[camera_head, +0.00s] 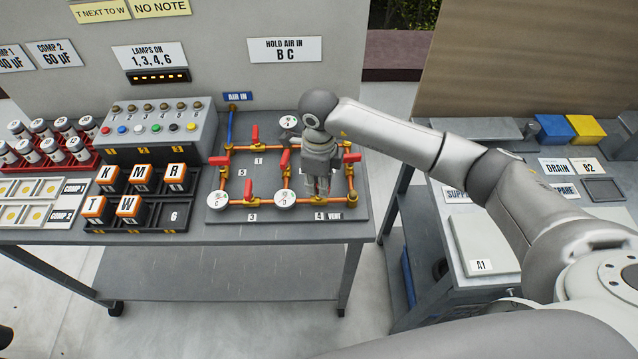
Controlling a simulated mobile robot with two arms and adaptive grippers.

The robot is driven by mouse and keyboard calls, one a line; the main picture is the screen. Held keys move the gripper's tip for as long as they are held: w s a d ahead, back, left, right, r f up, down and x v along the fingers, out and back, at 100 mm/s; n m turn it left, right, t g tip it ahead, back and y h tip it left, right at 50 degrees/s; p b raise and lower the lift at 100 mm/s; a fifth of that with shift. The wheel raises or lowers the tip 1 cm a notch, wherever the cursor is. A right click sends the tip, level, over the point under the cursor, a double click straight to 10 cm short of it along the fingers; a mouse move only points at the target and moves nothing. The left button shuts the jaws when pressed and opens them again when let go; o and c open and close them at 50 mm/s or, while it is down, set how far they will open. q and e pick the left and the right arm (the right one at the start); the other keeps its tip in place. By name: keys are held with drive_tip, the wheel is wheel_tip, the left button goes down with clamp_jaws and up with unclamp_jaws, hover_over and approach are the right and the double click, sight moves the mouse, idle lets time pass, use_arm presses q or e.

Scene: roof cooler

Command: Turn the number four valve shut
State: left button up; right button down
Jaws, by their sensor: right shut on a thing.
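A grey valve board (350,211) with orange pipes and several red-handled valves lies on the workbench. The number 4 label (319,216) is on its front edge, next to the VENT label (335,216). My right gripper (318,188) points down just behind the number 4 label, shut at the front pipe. It covers the number four valve, so the handle and its angle are hidden. Other red handles show clear, such as the one above label 3 (249,188) and one on the right pipe (352,157). My left gripper is out of view.
White round gauges (285,198) stand close to my right gripper on the board. A lamp box (160,128), lettered blocks (130,206) and a red rack (50,160) stand to the left. A second bench (520,195) is to the right, under my right arm.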

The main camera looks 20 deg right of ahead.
drive_tip(key=m+b, duration=0.2)
drive_tip(key=m, duration=0.1)
drive_tip(key=shift+f, duration=0.1)
drive_tip(key=m+b, duration=0.2)
drive_tip(key=m, duration=0.1)
drive_tip(key=shift+m, duration=0.4)
drive_tip(key=m+b, duration=0.1)
drive_tip(key=m, duration=0.2)
drive_tip(key=shift+m+b, duration=0.3)
drive_tip(key=shift+b, duration=0.05)
drive_tip(key=shift+r+m+b, duration=0.2)
drive_tip(key=shift+m+b, duration=0.25)
drive_tip(key=shift+m, duration=0.85)
drive_tip(key=c, duration=1.5)
unclamp_jaws()
wheel_tip(320, 180, up, 12)
drive_tip(key=shift+f, duration=0.1)
